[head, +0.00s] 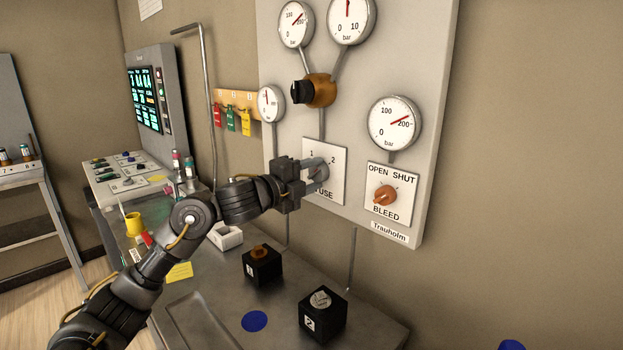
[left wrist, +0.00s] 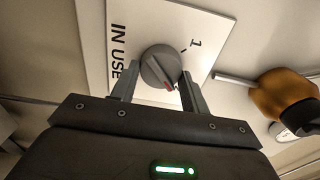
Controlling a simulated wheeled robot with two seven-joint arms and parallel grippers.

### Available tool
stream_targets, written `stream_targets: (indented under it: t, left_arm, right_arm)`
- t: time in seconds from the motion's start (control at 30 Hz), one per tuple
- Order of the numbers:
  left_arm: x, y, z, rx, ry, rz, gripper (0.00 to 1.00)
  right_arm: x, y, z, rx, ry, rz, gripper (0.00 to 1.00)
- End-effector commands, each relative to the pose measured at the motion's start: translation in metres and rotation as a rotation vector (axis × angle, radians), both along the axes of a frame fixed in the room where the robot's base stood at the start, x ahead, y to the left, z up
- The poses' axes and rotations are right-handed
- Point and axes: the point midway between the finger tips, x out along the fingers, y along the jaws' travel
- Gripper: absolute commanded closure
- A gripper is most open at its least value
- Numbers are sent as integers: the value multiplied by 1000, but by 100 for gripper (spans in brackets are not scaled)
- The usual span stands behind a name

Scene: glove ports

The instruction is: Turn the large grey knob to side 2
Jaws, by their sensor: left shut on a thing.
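The large grey knob (head: 318,170) sits on a white plate (head: 325,190) marked 1, 2 and IN USE on the wall panel. My left gripper (head: 305,171) is shut on it and hides part of it. In the left wrist view the knob (left wrist: 160,66) is between the two fingers of the left gripper (left wrist: 156,88). The 2 is hidden in that view but shows in the head view. My right gripper is not in view.
An orange valve with a black handle (head: 314,91) is above the plate. An orange BLEED knob (head: 385,195) is to its right. Several gauges are on the panel. Two black blocks, one with an orange top (head: 262,265) and one with a grey top (head: 322,314), stand on the bench below.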

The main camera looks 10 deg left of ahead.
Motion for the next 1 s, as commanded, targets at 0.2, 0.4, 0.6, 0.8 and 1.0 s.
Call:
stream_targets:
  t: [0.2,0.4,0.6,0.8,1.0]
  left_arm:
    - [0,0,0,6,-2,0,77]
    - [0,0,0,6,-2,0,51]
    - [0,0,0,5,-2,0,33]
    - [0,0,0,3,-2,0,33]
    - [-17,12,-2,6,-5,0,33]
  right_arm:
    - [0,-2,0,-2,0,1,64]
    - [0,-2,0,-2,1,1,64]
    - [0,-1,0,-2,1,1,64]
    - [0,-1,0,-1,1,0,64]
    - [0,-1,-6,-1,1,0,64]
